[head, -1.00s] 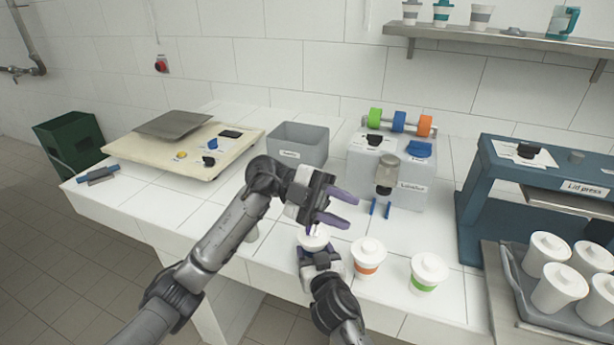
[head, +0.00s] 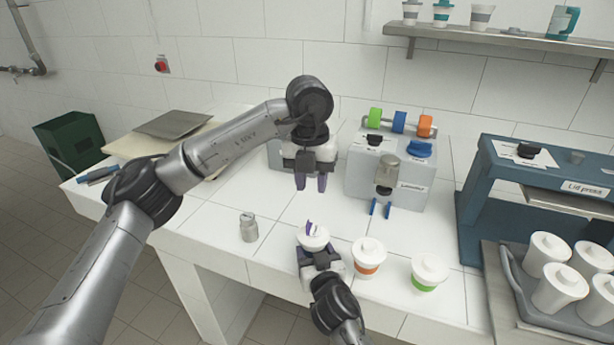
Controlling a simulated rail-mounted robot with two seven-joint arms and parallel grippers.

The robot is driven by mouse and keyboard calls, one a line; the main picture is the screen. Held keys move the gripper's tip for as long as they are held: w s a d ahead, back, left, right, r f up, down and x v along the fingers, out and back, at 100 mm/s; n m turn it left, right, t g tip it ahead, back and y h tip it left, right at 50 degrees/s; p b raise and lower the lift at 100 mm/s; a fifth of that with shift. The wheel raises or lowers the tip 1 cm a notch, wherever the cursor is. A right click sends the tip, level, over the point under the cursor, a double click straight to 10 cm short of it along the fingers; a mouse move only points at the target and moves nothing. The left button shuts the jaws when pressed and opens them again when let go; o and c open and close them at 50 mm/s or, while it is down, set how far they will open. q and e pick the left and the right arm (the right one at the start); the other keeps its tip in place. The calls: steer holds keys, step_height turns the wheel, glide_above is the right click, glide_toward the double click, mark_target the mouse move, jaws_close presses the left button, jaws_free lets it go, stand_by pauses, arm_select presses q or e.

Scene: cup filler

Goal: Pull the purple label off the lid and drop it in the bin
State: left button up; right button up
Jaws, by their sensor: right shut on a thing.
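A white cup (head: 314,241) with a lid stands near the front edge of the counter. A small purple label (head: 310,227) sticks up from its lid. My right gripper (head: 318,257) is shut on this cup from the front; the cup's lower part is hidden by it. My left gripper (head: 311,186) points down behind the cup, apart from the lid. Its two purple fingers are apart with nothing visible between them. A green bin (head: 72,140) stands at the far left.
Cups with an orange band (head: 368,257) and a green band (head: 428,272) stand to the right. A small metal canister (head: 249,228) stands left of the held cup. A grey machine (head: 418,188) and the blue lid press (head: 480,195) stand behind and right.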

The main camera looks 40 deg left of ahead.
arm_select(q)
steer(key=shift+y, duration=0.3)
steer(key=f, duration=0.7)
steer(key=a+f, duration=0.1)
steer(key=f, duration=0.3)
steer(key=shift+a+f, duration=0.1)
steer(key=shift+f, duration=0.2)
steer(key=shift+c, duration=0.4)
jaws_close()
steer(key=shift+r, duration=0.25)
stand_by(0.4)
steer(key=shift+r, duration=2.35)
